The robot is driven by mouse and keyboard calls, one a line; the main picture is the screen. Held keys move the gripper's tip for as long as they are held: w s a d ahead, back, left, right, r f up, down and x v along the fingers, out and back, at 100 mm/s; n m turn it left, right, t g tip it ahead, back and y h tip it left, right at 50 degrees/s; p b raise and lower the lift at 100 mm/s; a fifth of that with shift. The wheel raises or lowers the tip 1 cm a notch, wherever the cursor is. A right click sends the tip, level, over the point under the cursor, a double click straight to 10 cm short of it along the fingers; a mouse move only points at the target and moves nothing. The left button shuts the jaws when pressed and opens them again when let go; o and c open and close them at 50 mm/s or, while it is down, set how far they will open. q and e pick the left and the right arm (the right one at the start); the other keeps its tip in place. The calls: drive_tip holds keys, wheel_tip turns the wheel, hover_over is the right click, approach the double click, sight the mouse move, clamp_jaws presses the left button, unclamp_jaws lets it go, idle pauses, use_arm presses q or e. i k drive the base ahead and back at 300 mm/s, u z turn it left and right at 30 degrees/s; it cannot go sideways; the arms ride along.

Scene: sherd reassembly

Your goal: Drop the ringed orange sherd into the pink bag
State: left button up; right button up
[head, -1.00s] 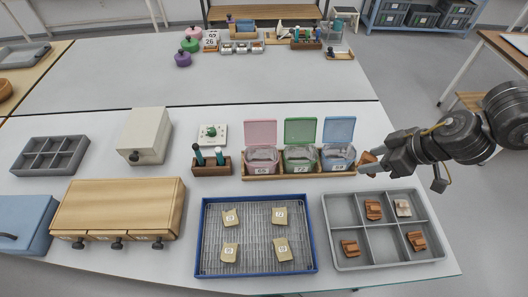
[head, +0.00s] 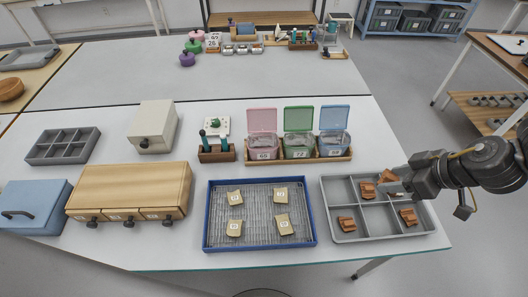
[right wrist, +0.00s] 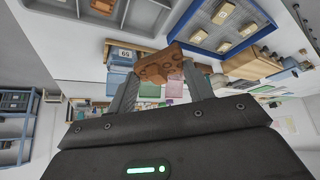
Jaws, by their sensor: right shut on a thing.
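The pink bag (head: 263,147), a clear container with its pink flap raised, stands at the left of a row of three on the table. My right gripper (head: 393,180) is over the upper right of the grey compartment tray (head: 345,239), well right of the pink bag. It is shut on an orange sherd (head: 387,176). In the right wrist view the same sherd (right wrist: 160,66) is between the fingertips (right wrist: 158,82) and bears dark rounded marks, which look like rings. My left gripper is not in view.
Other orange sherds (head: 346,223) lie in the grey tray. Green (head: 298,146) and blue (head: 333,144) bags stand right of the pink one in a wooden rack. A blue-rimmed tray (head: 207,219) holds several tan sherds. A wooden pen block (head: 217,152) stands left of the bags.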

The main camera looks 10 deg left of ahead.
sight(267, 154)
drive_tip(key=u, duration=1.05)
drive_tip(key=i, duration=0.45)
drive_tip(key=z, duration=0.1)
